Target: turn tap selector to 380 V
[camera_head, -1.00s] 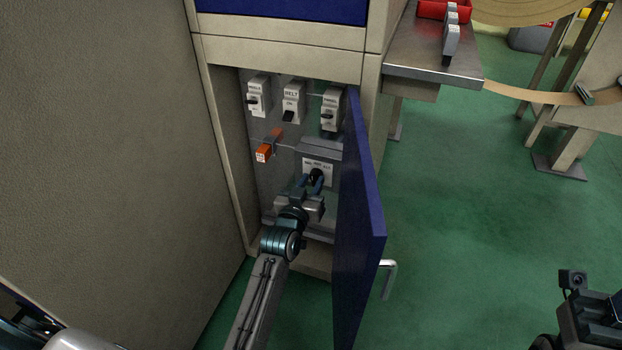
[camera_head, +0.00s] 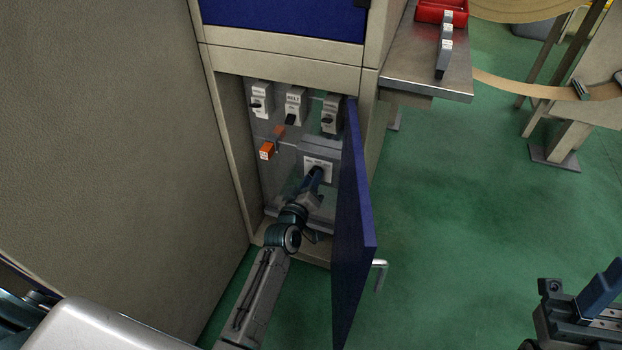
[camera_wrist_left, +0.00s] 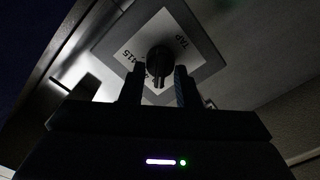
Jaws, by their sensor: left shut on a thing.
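The tap selector is a dark knob on a plate with a white label (camera_head: 325,164), low inside the open cabinet. In the left wrist view the knob (camera_wrist_left: 160,62) stands out from the label, where "TAP" and "415" can be read; the other markings are partly hidden. My left gripper (camera_head: 316,177) reaches into the cabinet, shut on the knob, with one finger on each side of it in the left wrist view (camera_wrist_left: 160,85). Which voltage the knob points at cannot be told. My right gripper (camera_head: 598,295) is at the lower right, partly cut off, away from the cabinet.
The blue cabinet door (camera_head: 355,225) stands open just right of my left arm. Several breaker switches (camera_head: 293,108) and an orange lever (camera_head: 267,150) are above and left of the selector. A metal shelf (camera_head: 425,75) with a red bin juts out at upper right.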

